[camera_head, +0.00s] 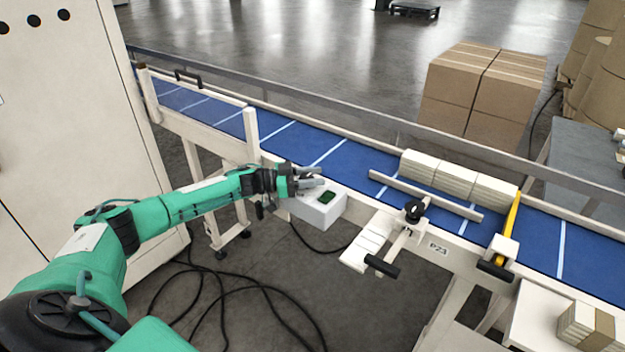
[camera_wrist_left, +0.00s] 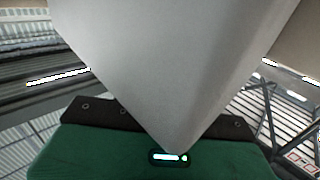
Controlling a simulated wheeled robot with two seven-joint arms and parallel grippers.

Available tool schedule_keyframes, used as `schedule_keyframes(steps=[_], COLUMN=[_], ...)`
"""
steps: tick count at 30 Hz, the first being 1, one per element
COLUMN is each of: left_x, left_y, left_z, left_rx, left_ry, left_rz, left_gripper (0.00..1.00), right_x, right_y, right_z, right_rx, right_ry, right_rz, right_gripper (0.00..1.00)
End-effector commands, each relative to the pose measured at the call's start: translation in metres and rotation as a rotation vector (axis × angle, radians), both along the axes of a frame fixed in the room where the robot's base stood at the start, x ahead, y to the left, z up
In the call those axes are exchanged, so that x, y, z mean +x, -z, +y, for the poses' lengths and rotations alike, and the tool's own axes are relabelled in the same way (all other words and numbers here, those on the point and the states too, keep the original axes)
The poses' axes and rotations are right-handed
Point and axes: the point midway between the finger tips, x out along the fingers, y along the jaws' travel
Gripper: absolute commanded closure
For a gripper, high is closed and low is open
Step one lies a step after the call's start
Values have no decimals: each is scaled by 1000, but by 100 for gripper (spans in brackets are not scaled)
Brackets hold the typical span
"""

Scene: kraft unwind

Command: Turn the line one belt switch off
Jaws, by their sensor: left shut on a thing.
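The belt switch (camera_head: 327,197) is a small dark green rocker on top of a white switch box (camera_head: 322,214) at the near side of the blue belt. I cannot read its position. My left gripper (camera_head: 309,178) is at the box's upper left edge, its grey fingers beside the switch and apart from the green part. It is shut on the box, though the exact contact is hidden. In the left wrist view a pale grey box-like body (camera_wrist_left: 165,60) fills the middle, very close to the camera. My right gripper is not in view.
The blue conveyor belt (camera_head: 327,150) runs across, carrying pale packs (camera_head: 458,178) on the right. A clamp with a black knob (camera_head: 413,210) stands right of the box. A tall cabinet (camera_head: 75,120) is at left. Black cables (camera_head: 250,290) lie on the floor.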

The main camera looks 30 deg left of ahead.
Motion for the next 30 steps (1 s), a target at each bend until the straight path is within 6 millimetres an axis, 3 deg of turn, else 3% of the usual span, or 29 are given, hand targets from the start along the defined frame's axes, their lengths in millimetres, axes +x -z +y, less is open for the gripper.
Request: schedule_keyframes(steps=[14,15,17,30], left_x=[0,0,0,-6], left_y=[-1,-1,-1,2], left_z=[0,0,0,9], left_rx=[0,-1,0,1], left_ry=[10,10,10,9], left_rz=[-1,-2,-1,0], left_gripper=[84,54,42,40], right_x=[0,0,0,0], right_y=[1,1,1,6], right_z=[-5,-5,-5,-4], right_rx=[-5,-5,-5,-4], right_ry=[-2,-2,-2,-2], right_rz=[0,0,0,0], right_gripper=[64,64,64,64])
